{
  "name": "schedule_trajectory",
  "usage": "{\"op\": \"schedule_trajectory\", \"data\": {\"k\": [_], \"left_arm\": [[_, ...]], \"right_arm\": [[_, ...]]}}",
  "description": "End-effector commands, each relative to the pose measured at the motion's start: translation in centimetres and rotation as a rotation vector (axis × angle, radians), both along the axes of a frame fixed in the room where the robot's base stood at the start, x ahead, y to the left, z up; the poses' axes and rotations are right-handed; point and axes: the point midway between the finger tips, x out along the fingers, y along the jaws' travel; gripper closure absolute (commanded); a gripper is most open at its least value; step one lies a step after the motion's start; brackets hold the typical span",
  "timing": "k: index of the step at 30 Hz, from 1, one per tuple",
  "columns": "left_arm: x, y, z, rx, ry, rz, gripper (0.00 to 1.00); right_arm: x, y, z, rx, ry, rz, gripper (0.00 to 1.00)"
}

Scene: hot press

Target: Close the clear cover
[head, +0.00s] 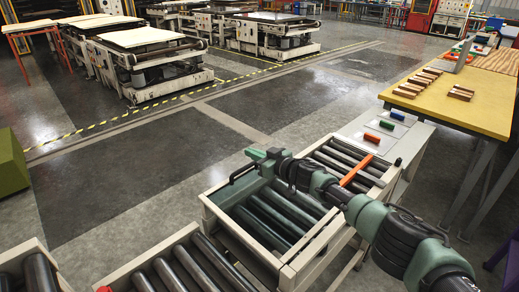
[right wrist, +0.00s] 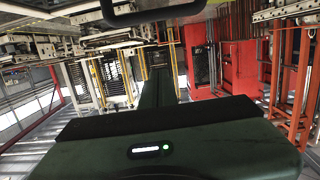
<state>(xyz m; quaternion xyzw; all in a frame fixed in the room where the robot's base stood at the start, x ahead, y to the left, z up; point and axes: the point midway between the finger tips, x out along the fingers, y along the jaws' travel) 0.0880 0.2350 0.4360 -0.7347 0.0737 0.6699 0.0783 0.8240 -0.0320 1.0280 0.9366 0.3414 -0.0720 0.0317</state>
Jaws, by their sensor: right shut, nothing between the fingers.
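A cream-framed section of dark rollers (head: 283,214) stands in the lower middle of the head view. A clear cover is hard to make out; I cannot tell its edges or its angle. A black handle (head: 243,172) shows at the frame's far left corner, and a dark handle-like bar (right wrist: 150,14) shows at the top of the right wrist view. My right gripper (head: 253,153) is shut and empty, just above and beside the handle; I cannot tell whether they touch. Its green body (right wrist: 165,145) fills the lower wrist view. My left gripper is not in view.
More rollers (head: 180,268) lie at lower left, with an orange bar (head: 356,170) across the right-hand rollers. Small coloured blocks (head: 387,125) sit behind them. A yellow table (head: 480,92) with wooden pieces stands at right. Open floor (head: 130,165) lies to the left.

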Motion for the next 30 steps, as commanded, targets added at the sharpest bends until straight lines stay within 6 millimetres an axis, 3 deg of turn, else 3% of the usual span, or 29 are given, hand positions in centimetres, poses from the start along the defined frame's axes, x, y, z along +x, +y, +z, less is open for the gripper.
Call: {"op": "schedule_trajectory", "data": {"k": [1, 5, 12, 30], "left_arm": [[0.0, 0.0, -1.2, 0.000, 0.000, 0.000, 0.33], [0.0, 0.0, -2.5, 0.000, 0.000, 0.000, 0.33], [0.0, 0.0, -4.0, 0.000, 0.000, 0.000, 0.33], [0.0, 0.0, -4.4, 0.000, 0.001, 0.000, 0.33]], "right_arm": [[0.3, 0.2, -1.3, -0.023, 0.016, 0.000, 1.00], [0.6, 0.6, -3.4, -0.046, 0.056, -0.002, 1.00], [0.9, 0.9, -5.5, -0.042, 0.053, -0.001, 1.00], [1.0, 0.9, -6.2, -0.042, 0.053, 0.001, 1.00]]}}
